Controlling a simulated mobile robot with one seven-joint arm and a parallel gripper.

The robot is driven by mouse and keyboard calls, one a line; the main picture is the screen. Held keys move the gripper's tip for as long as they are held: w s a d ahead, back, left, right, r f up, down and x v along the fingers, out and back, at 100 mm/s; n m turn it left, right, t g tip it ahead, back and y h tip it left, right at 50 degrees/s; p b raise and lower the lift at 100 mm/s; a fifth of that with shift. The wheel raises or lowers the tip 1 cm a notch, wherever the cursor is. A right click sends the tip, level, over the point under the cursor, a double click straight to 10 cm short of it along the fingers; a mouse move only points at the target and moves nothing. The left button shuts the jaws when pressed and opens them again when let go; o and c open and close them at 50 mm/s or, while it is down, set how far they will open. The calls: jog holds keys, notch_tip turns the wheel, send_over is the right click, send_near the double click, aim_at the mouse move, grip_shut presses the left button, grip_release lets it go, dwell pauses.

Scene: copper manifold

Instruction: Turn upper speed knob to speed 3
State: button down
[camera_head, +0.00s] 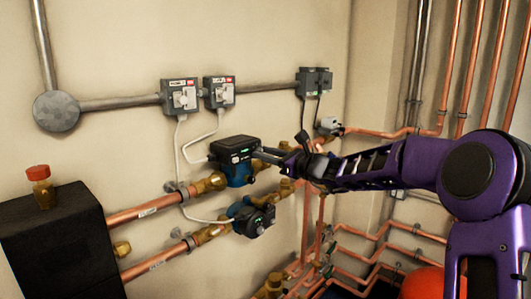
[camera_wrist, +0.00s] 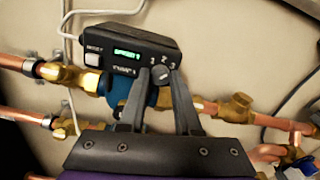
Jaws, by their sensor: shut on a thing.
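The upper pump's black control box (camera_head: 232,147) sits on a blue pump body on the upper copper pipe. In the wrist view, the box (camera_wrist: 120,40) has a green display (camera_wrist: 127,54) that seems to read SPEED 1. Its round speed knob (camera_wrist: 160,74) sits at the right, with marks 1, 2 and 3 above it. My gripper (camera_wrist: 161,82) has one finger on each side of the knob and is shut on it. In the head view, my gripper (camera_head: 266,153) reaches the box from the right. The knob's pointer is too small to read surely.
Grey wall switches (camera_head: 181,96) with cables are above. Copper pipes and brass fittings (camera_head: 211,183) run close beside the pumps. A black box (camera_head: 60,245) stands at the left.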

jog(key=c, duration=0.6)
grip_release()
jog(key=v, duration=1.7)
jog(key=shift+s+d, duration=0.2)
